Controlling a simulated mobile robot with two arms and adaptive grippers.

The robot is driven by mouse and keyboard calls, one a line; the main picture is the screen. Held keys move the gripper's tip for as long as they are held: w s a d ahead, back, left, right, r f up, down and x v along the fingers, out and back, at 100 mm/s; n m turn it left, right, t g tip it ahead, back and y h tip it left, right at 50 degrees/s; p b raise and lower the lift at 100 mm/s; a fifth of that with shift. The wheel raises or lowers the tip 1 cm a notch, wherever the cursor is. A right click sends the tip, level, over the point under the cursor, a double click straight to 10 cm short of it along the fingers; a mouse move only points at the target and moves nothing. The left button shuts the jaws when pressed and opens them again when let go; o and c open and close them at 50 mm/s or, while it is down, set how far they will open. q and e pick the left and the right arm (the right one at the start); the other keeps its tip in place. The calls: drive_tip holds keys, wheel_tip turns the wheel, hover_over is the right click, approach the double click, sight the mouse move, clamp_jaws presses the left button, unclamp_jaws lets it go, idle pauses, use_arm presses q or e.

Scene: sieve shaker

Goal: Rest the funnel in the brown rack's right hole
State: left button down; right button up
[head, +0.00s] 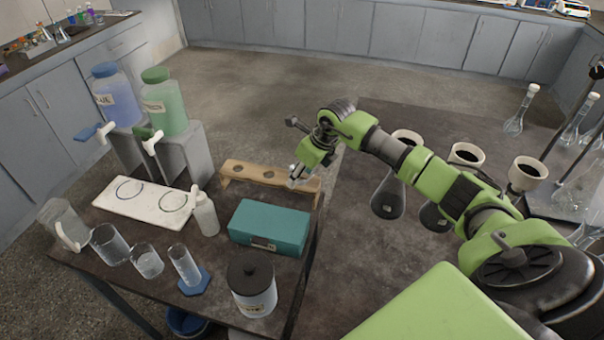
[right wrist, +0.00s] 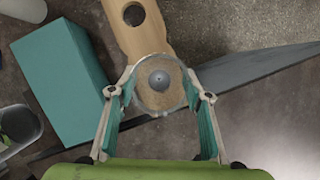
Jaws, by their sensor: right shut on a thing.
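The brown rack (head: 248,181) is a wooden block with round holes, standing on the dark bench behind the teal box. My right gripper (head: 295,181) is over the rack's right end and hides the right hole in the head view. In the right wrist view, my right gripper (right wrist: 160,96) is shut on the clear round funnel (right wrist: 150,98). The funnel is over the end of the rack (right wrist: 125,38), with a dark round spot at its centre. I cannot tell whether its stem is inside the hole. My left gripper is not in view.
The teal box (head: 270,225) stands just in front of the rack. A wash bottle (head: 205,216) and a white tray (head: 150,204) are to its left. A lidded jar (head: 252,290) and several glass beakers stand nearer. Black-filled cups (head: 466,157) are to the right.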

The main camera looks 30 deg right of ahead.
drive_tip(key=shift+s+a+f, duration=0.15)
drive_tip(key=shift+s+f, duration=0.25)
drive_tip(key=shift+f, duration=0.25)
drive_tip(key=o, duration=1.2)
drive_tip(key=shift+w+f, duration=0.15)
drive_tip(key=shift+w, duration=0.1)
drive_tip(key=shift+r, duration=0.3)
drive_tip(key=shift+w+r+p, duration=0.15)
drive_tip(key=shift+r+p, duration=1.5)
drive_tip(key=shift+r, duration=1.45)
